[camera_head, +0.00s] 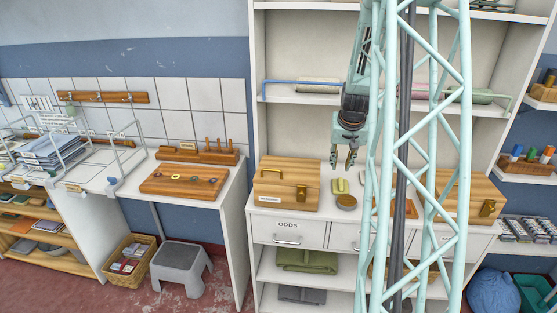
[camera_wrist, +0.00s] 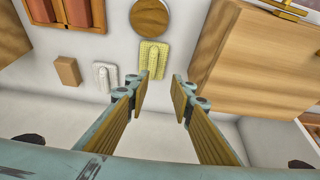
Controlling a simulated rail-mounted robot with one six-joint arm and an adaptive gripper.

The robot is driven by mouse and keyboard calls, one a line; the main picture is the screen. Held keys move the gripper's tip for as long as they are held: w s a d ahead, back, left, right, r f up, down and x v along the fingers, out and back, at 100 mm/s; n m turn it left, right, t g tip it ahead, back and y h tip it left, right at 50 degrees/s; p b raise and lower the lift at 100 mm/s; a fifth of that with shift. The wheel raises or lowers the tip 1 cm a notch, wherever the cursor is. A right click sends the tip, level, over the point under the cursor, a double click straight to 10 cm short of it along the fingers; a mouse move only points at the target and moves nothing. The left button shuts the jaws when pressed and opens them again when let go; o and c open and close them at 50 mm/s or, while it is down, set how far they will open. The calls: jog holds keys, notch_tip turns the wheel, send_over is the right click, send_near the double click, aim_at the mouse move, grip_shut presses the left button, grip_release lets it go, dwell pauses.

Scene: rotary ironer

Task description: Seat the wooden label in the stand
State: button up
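My gripper (camera_head: 344,160) hangs above the white cabinet top, open and empty. In the wrist view its fingers (camera_wrist: 160,90) are apart, with a pale yellow ridged piece (camera_wrist: 153,58) on the surface just beyond the left fingertip. A small tan wooden block (camera_wrist: 67,71) lies to the left on the same surface; I cannot tell whether it is the wooden label. The stand is not certain either: a wooden rack with upright pegs (camera_head: 200,155) stands on the left counter, behind a wooden board with rings (camera_head: 184,180).
A wooden box (camera_head: 287,184) stands left of my gripper, and another (camera_head: 470,196) stands to the right. A round wooden-topped piece (camera_wrist: 150,18), a white ridged piece (camera_wrist: 103,78) and a red-brown tray (camera_wrist: 98,14) are nearby. A shelf (camera_head: 300,95) is above.

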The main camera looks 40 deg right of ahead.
jog(key=w+a+r+n, duration=0.1)
jog(key=w+a+r, duration=0.1)
jog(key=a+r, duration=0.55)
jog(key=w+a+r+n, duration=0.15)
jog(key=a+r, duration=0.35)
jog(key=a, duration=0.6)
jog(key=s+a+r+n+t+y, duration=0.1)
jog(key=s+a+r+n, duration=0.15)
jog(key=a+r, duration=0.45)
jog(key=s+a+r+n, duration=0.1)
jog(key=s+a+r, duration=0.15)
jog(key=a, duration=0.95)
jog(key=s+a+r+n, duration=0.2)
jog(key=s+a+r, duration=0.2)
jog(key=s+a, duration=0.8)
jog(key=s+a+n+y, duration=0.1)
jog(key=s+a+y, duration=0.1)
jog(key=s+a, duration=0.8)
jog(key=s, duration=0.4)
jog(key=shift+s+a+f, duration=0.2)
jog(key=shift+s+f, duration=0.1)
jog(key=shift+s, duration=0.1)
jog(key=shift+a, duration=0.15)
